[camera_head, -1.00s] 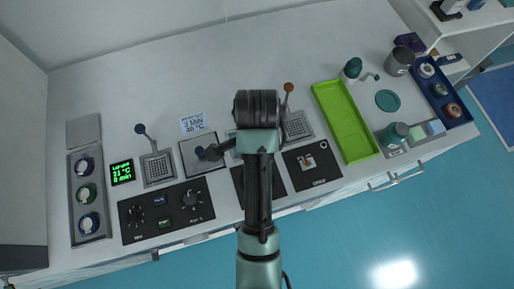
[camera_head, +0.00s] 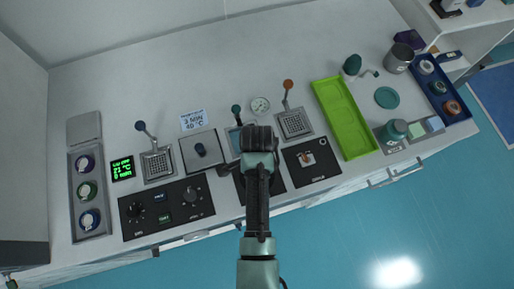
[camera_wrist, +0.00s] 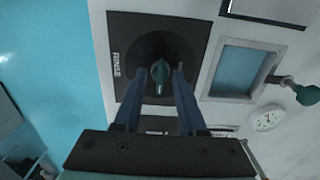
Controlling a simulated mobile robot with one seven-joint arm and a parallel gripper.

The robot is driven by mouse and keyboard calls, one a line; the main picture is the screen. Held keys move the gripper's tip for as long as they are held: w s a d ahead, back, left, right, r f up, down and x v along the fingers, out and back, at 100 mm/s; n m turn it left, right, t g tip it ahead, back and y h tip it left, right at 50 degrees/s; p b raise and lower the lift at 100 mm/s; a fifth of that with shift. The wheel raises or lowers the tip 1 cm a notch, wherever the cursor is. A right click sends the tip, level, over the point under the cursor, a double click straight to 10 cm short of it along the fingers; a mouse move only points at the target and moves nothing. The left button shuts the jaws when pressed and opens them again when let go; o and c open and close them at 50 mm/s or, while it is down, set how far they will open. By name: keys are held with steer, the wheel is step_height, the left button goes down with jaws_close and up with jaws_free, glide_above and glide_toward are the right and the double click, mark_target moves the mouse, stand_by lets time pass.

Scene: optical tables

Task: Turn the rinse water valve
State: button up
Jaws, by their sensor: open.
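The rinse water valve is a teal knob (camera_wrist: 159,72) on a black panel marked RINSE (camera_wrist: 119,87) in the wrist view. The knob stands between the two fingers of my gripper (camera_wrist: 159,76). The fingers are apart, one on each side of the knob. A gap shows on the left; whether the right finger touches the knob I cannot tell. In the head view my arm covers the knob and most of its panel (camera_head: 278,182), and the fingertips are hidden.
Beside the panel lie a water-filled basin (camera_wrist: 238,72), a teal-topped lever (camera_head: 236,111) and a round gauge (camera_head: 260,104). A black panel with a small valve (camera_head: 306,157) is on the right, a black control panel (camera_head: 177,212) on the left. A green tray (camera_head: 345,118) lies farther right.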

jaws_close()
steer(key=shift+n, duration=0.3)
steer(key=n+p, duration=0.2)
steer(key=n, duration=0.1)
steer(key=shift+r, duration=0.15)
steer(key=n+p, duration=0.1)
steer(key=n, duration=0.4)
steer(key=shift+p, duration=0.4)
steer(key=n+p, duration=0.1)
steer(key=n, duration=0.3)
steer(key=shift+n, duration=0.3)
steer(key=n+p, duration=0.1)
steer(key=n, duration=0.3)
steer(key=shift+n, duration=0.3)
